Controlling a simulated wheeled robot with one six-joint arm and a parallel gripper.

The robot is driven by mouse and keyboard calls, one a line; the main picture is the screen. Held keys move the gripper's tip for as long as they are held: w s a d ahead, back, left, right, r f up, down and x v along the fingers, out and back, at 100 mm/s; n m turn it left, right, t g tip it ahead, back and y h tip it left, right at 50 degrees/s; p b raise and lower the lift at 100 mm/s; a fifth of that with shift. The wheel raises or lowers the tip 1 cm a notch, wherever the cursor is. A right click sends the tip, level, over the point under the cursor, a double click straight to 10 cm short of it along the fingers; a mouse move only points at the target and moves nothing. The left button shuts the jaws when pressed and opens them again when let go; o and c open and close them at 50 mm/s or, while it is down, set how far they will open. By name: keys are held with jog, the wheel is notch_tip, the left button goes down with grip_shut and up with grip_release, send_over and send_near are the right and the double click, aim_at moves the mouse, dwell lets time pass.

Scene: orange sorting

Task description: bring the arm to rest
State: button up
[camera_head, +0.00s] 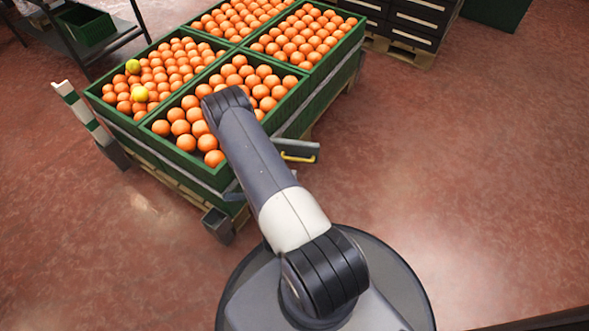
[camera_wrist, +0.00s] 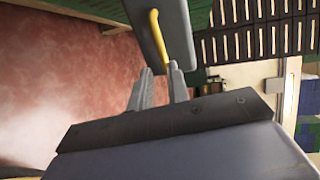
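My gripper (camera_wrist: 160,67) shows at the middle of the wrist view. Its two grey fingers stand apart with a gap between them, and I see nothing held. A grey part with a yellow handle (camera_wrist: 157,36) lies just beyond the fingertips in that view; I cannot tell whether they touch. In the head view my arm (camera_head: 255,160) reaches up over the near orange crate, and my gripper is hidden. The grey part with a yellow handle (camera_head: 298,157) also shows there, right of the arm at the crate's side.
Green crates of oranges (camera_head: 318,88) stand together on a pallet, with two yellow-green fruits (camera_head: 140,94) in the left one. A dark rack (camera_head: 75,40) stands at upper left, dark stacked crates (camera_head: 415,22) at the top right. The red floor (camera_head: 470,170) at right is clear.

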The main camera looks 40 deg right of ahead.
aim_at(298, 160)
jog(key=shift+s+a+r, duration=0.1)
jog(key=shift+s+a, duration=0.3)
jog(key=b+x, duration=0.3)
jog(key=x, duration=0.8)
dwell(0.5)
